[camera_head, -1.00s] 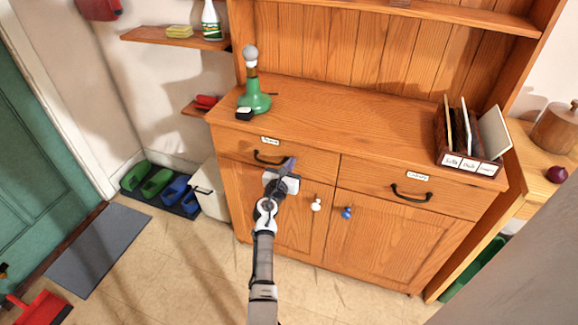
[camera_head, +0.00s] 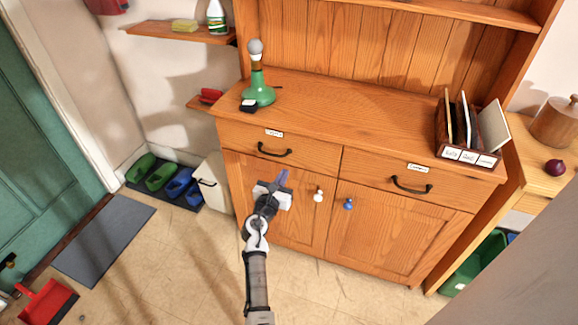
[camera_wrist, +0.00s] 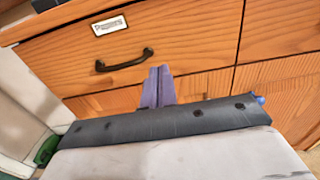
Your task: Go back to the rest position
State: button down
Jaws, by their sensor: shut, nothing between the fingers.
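My gripper (camera_head: 281,178) is in front of the left cupboard door of the wooden dresser (camera_head: 310,102), below the left drawer's black handle (camera_head: 274,150). Its purple fingers are together with nothing between them. In the wrist view the shut fingers (camera_wrist: 158,86) show against the dresser front, just below and right of the same dark handle (camera_wrist: 125,60). The left drawer is shut and the gripper appears apart from its handle. My arm reaches up from the bottom of the head view.
A green lamp (camera_head: 258,92) and a letter rack (camera_head: 466,140) stand on the dresser top. The doors have a white knob (camera_head: 318,195) and a blue knob (camera_head: 348,203). A white bin (camera_head: 212,184) and shoes (camera_head: 160,176) are left. Floor in front is clear.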

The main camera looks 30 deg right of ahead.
jog(key=shift+v, duration=2)
